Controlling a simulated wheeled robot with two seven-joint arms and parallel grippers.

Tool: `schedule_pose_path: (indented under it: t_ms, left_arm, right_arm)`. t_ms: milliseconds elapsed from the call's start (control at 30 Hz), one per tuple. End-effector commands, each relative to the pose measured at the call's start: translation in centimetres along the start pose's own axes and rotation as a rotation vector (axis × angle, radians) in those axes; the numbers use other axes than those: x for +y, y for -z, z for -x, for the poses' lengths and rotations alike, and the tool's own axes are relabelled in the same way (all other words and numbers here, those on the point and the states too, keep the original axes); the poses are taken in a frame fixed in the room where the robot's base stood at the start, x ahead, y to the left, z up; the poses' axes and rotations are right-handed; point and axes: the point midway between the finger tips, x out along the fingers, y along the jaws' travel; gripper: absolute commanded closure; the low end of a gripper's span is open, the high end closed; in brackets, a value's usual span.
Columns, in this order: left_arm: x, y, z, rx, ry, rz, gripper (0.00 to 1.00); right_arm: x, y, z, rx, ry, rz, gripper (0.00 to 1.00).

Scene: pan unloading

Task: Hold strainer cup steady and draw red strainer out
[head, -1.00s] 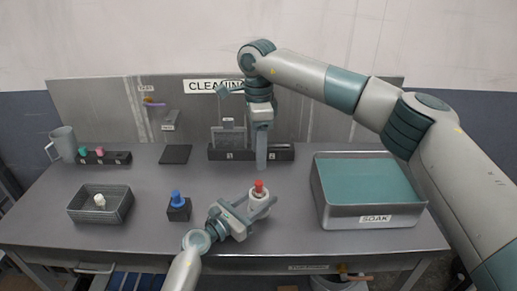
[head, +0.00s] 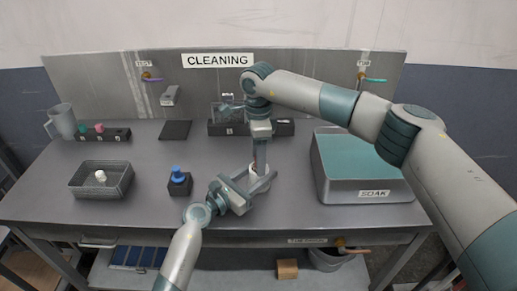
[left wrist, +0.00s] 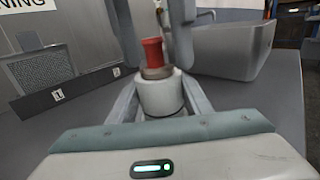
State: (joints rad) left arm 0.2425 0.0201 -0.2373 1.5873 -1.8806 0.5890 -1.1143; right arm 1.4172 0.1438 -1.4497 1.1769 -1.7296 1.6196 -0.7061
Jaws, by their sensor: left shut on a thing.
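The strainer cup (left wrist: 160,94) is a short white cylinder, upright between the fingers of my left gripper (head: 262,183), which is shut on it. The red strainer (left wrist: 153,52) sits in the cup's top, its red upper part standing above the rim in the left wrist view. My right gripper (head: 259,168) points straight down over the cup. In the left wrist view its fingers stand on both sides of the red strainer, seemingly apart from it. In the head view the right gripper hides most of the cup and strainer.
A soak tub (head: 365,197) stands close on the right. A blue-topped piece in a dark block (head: 180,187) is left of my left gripper. A grey basket (head: 119,191) holds a white piece. A dark numbered rack (head: 283,128) stands behind.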

Motion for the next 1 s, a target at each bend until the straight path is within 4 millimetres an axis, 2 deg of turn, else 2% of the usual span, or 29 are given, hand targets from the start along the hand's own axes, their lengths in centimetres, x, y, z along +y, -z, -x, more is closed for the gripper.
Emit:
schedule_pose_path:
  t_ms: [367,567,600,633,700,733,1000]
  left_arm:
    - [0.00,0.01,0.00,0.000,0.000,0.000,0.81]
    - [0.00,0.00,0.00,0.000,0.000,0.000,0.81]
    - [0.00,0.00,0.00,0.000,0.000,0.000,0.81]
    - [0.00,0.00,0.00,0.000,0.000,0.000,0.81]
    - [0.00,0.01,0.00,0.000,0.000,0.000,0.81]
    - [0.00,0.01,0.00,0.000,0.000,0.000,0.81]
    - [-0.01,0.00,0.00,0.000,0.000,0.000,0.81]
  right_arm:
    - [0.02,-0.02,-0.44,0.000,-0.001,0.000,0.46]
    - [0.02,-0.02,-0.42,0.000,-0.001,0.000,0.91]
    - [0.02,-0.02,-0.42,0.000,0.000,0.000,0.91]
    - [0.02,-0.02,-0.42,0.000,0.000,0.000,0.74]
    - [0.02,-0.02,-0.41,0.000,0.000,0.000,0.90]
    - [0.02,-0.02,-0.41,0.000,0.000,0.000,0.94]
    - [0.01,-0.02,-0.27,0.000,0.000,0.000,0.94]
